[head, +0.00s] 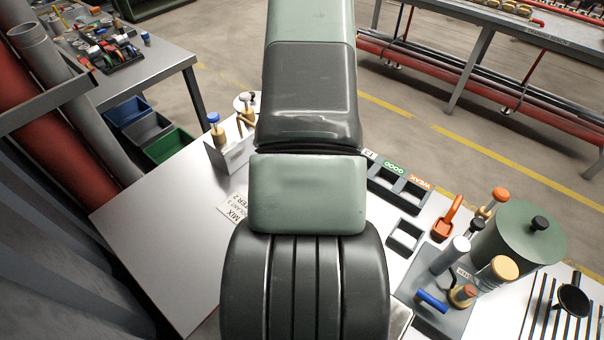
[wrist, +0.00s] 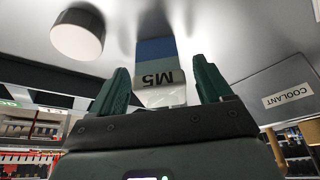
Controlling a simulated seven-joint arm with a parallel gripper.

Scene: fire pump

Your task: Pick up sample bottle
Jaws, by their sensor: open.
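In the wrist view my gripper (wrist: 160,85) is open. Gaps show between the item and the fingers. This may be the sample bottle; its full shape is hidden. In the head view my arm covers the gripper and the middle of the table. A blue-capped bottle (head: 216,131) stands at a white box left of my arm; I cannot tell whether it is the same item.
A box labelled COOLANT (wrist: 288,95) is to the right in the wrist view, and a pale round object (wrist: 78,33) at upper left. Right of my arm are GOOD and WEAK trays (head: 401,188), a dark green pot (head: 520,240) and several bottles. The left table surface (head: 150,225) is clear.

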